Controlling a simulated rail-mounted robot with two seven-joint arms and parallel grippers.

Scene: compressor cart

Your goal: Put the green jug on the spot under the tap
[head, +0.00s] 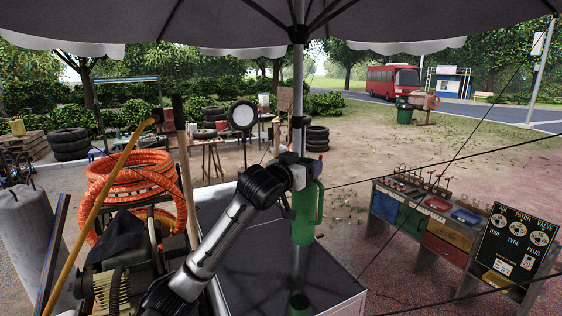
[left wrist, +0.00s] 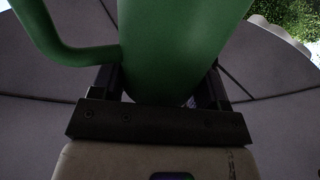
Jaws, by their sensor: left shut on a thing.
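The green jug (head: 303,218) hangs upright above the dark-topped table, its handle to the right in the head view. My left gripper (head: 299,172) is shut on it near its upper part, and the jug is clear of the tabletop. In the left wrist view the green jug (left wrist: 180,45) fills the space between the two dark fingers of my left gripper (left wrist: 160,92), with its handle to the left. I cannot make out the tap or the spot under it. My right gripper is not in view.
The dark table (head: 245,262) is otherwise mostly bare. A parasol pole (head: 298,95) rises behind the jug. An orange hose coil (head: 130,180) stands left; a tool bench (head: 440,225) stands right.

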